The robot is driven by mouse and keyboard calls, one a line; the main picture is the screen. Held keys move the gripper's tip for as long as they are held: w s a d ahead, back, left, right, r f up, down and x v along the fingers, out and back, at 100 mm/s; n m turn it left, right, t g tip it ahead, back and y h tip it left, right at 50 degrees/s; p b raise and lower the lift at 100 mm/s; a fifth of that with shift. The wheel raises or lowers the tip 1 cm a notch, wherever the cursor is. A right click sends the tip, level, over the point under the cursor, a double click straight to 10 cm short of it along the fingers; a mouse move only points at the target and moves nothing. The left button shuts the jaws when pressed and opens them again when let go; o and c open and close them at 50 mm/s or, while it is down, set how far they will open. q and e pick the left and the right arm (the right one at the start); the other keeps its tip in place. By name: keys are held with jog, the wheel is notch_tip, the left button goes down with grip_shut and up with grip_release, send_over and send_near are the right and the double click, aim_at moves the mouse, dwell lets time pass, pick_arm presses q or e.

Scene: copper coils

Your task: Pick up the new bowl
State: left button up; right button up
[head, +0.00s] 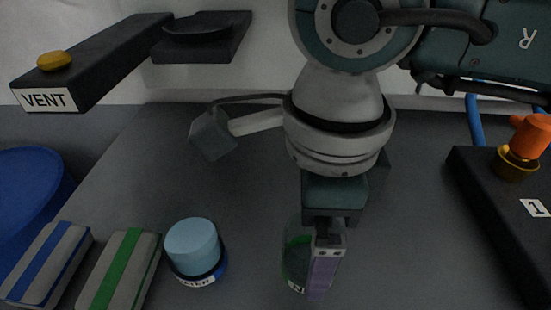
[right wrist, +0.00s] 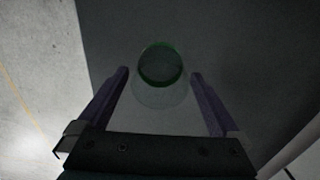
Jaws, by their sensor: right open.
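A clear vessel with a green band (head: 293,262), which I take for the new bowl, stands on the grey table; its label is mostly hidden and shows an N. My right gripper (head: 321,288) reaches down in front of it and hides its right part. In the right wrist view the clear vessel (right wrist: 160,92) with its green ring lies between the two purple fingers of my right gripper (right wrist: 160,74). The fingers are open, with a gap on each side of it. Whether they reach down around it, I cannot tell. My left gripper is not in view.
A light blue cylinder (head: 193,247) in a labelled dark holder stands left of the vessel. Green-striped (head: 120,270) and blue-striped (head: 45,265) blocks lie further left. A black VENT shelf (head: 110,57) holds a yellow object (head: 54,61). A black block (head: 500,210) marked 1 is at right.

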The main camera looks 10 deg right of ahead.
jog(key=shift+f, duration=1.5)
jog(key=c, duration=1.3)
jog(key=shift+r, duration=0.1)
jog(key=w+d+r+n+p, duration=0.1)
jog(key=d+r+n+p, duration=0.2)
jog(key=r+n+p, duration=0.7)
jog(key=d+r+n+p, duration=0.15)
jog(key=r+n, duration=0.25)
jog(key=r, duration=1.3)
jog(key=w+d+r+n+p, duration=0.1)
jog(key=d+r+n+p, duration=0.5)
jog(key=r, duration=0.7)
jog(key=shift+n, duration=0.6)
jog(key=s+r+p, duration=0.2)
jog(key=r+p, duration=0.9)
jog(key=p, duration=0.1)
jog(key=s+a+r+p, duration=0.1)
jog(key=s+r+p, duration=0.1)
jog(key=r+p, duration=1)
jog(key=s+a+r+p, duration=0.1)
jog(key=r+p, duration=1.1)
jog(key=p, duration=0.1)
jog(key=shift+s+a+r, duration=0.15)
jog(key=shift+s+a, duration=0.1)
jog(key=shift+s, duration=0.15)
